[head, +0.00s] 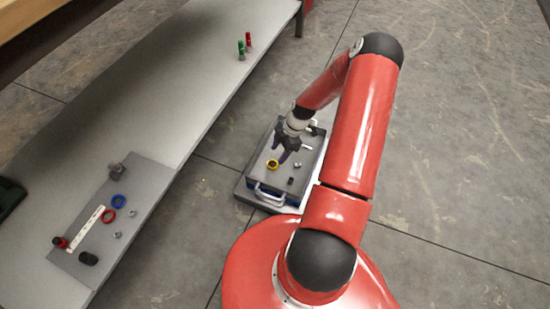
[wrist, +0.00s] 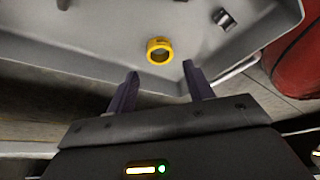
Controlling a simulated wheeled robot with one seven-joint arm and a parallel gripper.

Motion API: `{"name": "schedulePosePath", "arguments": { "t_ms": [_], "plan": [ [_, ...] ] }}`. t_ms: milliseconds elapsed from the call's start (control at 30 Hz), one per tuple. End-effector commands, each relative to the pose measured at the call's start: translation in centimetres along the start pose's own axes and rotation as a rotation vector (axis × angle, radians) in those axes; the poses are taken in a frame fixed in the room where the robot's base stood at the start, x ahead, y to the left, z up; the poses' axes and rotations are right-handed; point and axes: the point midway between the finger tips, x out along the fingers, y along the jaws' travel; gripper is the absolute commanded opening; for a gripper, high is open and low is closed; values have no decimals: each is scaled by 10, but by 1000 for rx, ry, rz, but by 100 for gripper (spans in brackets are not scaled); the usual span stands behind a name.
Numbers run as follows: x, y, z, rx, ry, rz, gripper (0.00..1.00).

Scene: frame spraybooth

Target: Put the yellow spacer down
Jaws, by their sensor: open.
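The yellow spacer (head: 272,164) is a ring lying on the floor of a grey tray (head: 301,178) on my base. In the wrist view, the spacer (wrist: 159,50) lies on the tray floor (wrist: 110,55), near the tray's edge. My gripper (head: 283,157) is over the tray, close to the spacer. In the wrist view, my gripper (wrist: 160,82) has its two fingers apart with nothing between them. The spacer is beyond the fingertips, apart from them.
Small metal and dark parts lie in the tray, including a metal piece (wrist: 224,18). A long grey bench (head: 150,100) at left holds a mat with a blue ring (head: 118,201), a red ring (head: 108,216) and a white strip (head: 86,229). Green and red pieces (head: 241,47) stand farther back.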

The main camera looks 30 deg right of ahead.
Motion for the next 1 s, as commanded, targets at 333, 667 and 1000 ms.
{"name": "schedulePosePath", "arguments": {
  "t_ms": [333, 667, 1000],
  "plan": [
    [-57, 0, 0, -1, -1, 0, 52],
    [-128, 0, -46, 138, -159, -7, 52],
    [-253, -43, -164, 550, -375, 208, 52]
  ]
}}
